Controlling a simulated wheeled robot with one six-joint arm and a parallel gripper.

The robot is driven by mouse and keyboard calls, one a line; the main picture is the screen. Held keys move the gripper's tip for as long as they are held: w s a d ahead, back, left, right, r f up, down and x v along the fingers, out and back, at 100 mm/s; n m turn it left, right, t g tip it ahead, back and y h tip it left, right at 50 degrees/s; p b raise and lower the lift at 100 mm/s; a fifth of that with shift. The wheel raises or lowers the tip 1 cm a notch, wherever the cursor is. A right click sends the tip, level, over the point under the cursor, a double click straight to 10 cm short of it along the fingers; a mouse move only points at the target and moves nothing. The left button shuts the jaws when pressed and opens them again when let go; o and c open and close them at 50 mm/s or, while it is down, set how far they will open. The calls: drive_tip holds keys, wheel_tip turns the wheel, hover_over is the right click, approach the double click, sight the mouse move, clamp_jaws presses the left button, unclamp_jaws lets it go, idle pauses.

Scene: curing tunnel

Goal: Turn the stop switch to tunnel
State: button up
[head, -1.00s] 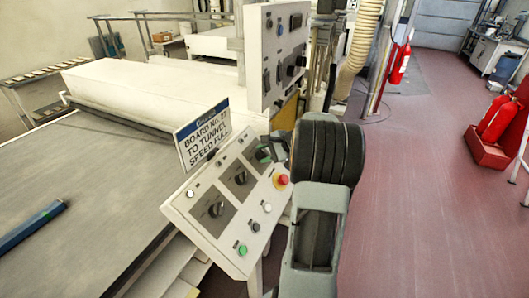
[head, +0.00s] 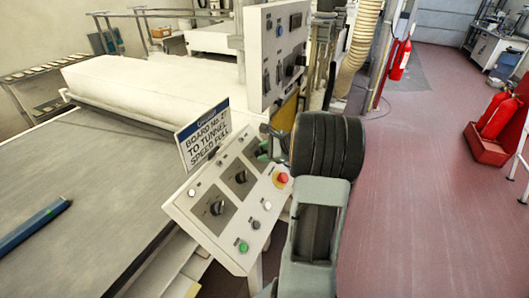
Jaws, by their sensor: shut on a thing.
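The sloping control panel (head: 195,222) stands at the front end of the conveyor and carries a column of rotary switches. The lower dark knob (head: 216,208) and the middle knob (head: 241,177) show clearly. The labels are too small to read. My gripper (head: 264,148) is at the top switch position, shut on a knob there that it mostly hides; which way that knob points cannot be told. A sign (head: 205,136) behind the panel reads "BOARD No. 27 TO TUNNEL SPEED FULL", with the number hard to make out.
Close to my gripper are a red mushroom button (head: 281,179), a white button (head: 266,204) and a green button (head: 243,246). A taller upright panel (head: 279,55) stands just behind. A blue bar (head: 33,228) lies on the conveyor.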

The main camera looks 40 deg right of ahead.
drive_tip(key=shift+f, duration=0.1)
drive_tip(key=o, duration=0.9)
drive_tip(key=shift+s, duration=0.1)
drive_tip(key=b+v, duration=0.2)
drive_tip(key=v, duration=1.2)
